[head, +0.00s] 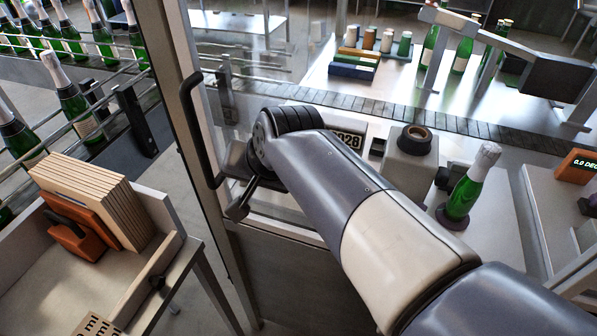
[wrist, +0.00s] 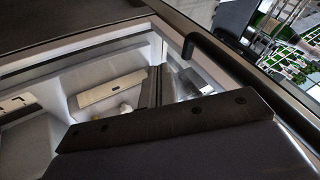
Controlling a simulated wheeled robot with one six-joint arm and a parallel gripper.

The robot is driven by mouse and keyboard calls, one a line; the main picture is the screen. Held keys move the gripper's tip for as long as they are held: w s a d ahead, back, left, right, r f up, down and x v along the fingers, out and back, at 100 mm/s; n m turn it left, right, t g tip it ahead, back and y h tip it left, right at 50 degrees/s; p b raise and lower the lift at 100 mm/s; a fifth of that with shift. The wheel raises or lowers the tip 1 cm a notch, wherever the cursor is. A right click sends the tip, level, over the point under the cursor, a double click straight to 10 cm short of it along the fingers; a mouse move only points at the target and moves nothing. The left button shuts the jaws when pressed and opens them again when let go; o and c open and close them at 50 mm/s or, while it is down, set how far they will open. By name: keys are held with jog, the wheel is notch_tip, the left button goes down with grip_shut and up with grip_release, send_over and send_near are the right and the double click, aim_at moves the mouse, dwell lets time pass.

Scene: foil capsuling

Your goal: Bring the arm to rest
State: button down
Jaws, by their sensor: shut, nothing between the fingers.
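My arm reaches from the lower right of the head view to the middle. My gripper (head: 238,210) is a small dark shape at its far end, beside the upright door frame (head: 172,75) and just below the dark bar handle (head: 197,130). It is shut and empty. In the wrist view the fingertips cannot be made out; a dark plate crosses the middle, and a dark handle (wrist: 190,45) shows near the top.
A green bottle with a pale foil top (head: 466,185) stands on a round base right of my arm, near a grey block with a dark ring (head: 410,155). A tray with wooden boards (head: 90,200) stands at left. Bottles on a conveyor (head: 70,100) are upper left.

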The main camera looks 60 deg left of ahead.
jog(key=v, duration=0.7)
jog(key=shift+b, duration=0.45)
jog(key=shift+s+a, duration=0.15)
jog(key=shift+s, duration=0.05)
jog(key=p, duration=0.2)
send_near(228, 183)
notch_tip(228, 183, down, 2)
jog(key=d, duration=0.1)
jog(key=shift+s+a+f, duration=0.2)
jog(key=shift+s+a, duration=0.3)
jog(key=shift+s, duration=0.05)
jog(key=shift+s+a+f, duration=0.25)
jog(key=shift+s+a, duration=0.25)
